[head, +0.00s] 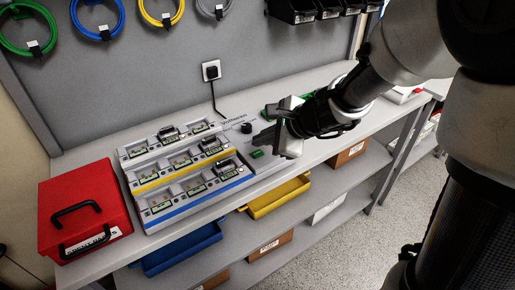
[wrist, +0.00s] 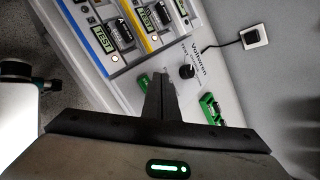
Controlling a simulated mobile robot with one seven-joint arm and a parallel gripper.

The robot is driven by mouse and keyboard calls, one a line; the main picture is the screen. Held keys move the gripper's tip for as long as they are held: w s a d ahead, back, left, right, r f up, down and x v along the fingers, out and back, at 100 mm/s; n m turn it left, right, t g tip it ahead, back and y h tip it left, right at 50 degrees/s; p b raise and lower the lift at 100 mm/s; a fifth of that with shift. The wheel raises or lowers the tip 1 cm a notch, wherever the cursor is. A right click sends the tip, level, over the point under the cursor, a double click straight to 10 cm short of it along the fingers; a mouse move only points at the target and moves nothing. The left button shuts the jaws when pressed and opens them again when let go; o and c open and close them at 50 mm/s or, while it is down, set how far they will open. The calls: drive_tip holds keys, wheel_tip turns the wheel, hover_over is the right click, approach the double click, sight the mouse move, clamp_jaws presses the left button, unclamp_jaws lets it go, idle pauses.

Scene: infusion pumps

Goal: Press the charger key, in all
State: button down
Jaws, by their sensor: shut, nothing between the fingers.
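The charger (head: 146,186) is a grey stepped rack with several bays, with yellow and blue strips along its tiers. In the wrist view, bays of the charger (wrist: 132,60) show green labels reading TEST (wrist: 103,39) and small round pale buttons or lamps (wrist: 115,57); I cannot tell which part is the key. A grey panel marked Voltwren with a black knob (wrist: 187,71) adjoins the rack; the knob also shows in the head view (head: 246,128). My gripper (head: 258,139) is shut and empty, its fingers (wrist: 158,80) over this panel, to the right of the rack.
Green pieces (wrist: 212,108) lie near my fingers; a small one (head: 257,153) is on the bench. A red case (head: 85,205) stands left of the rack. A black plug (head: 211,71) with a cable is on the wall. Blue (head: 180,250) and yellow (head: 280,197) bins sit below.

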wheel_tip(320, 180, up, 4)
drive_tip(key=p, duration=0.3)
drive_tip(key=shift+r, duration=0.1)
idle(0.6)
drive_tip(key=s+d+r+n+h+p, duration=0.1)
drive_tip(key=s+d+r+n+p, duration=0.1)
drive_tip(key=s+r+n+p, duration=0.25)
drive_tip(key=s+d+r+n+g+h+p, duration=0.1)
drive_tip(key=s+d+r+n, duration=0.1)
drive_tip(key=s+r+n, duration=0.35)
drive_tip(key=s+d+r+n+h+p, duration=0.1)
drive_tip(key=s+d+r+n+p, duration=0.15)
drive_tip(key=s+r, duration=0.4)
drive_tip(key=s+d+r+n+h+p, duration=0.3)
drive_tip(key=s+d+n, duration=0.2)
drive_tip(key=d, duration=0.2)
drive_tip(key=shift+s+r+h, duration=0.3)
drive_tip(key=shift+r, duration=0.05)
drive_tip(key=shift+a, duration=0.15)
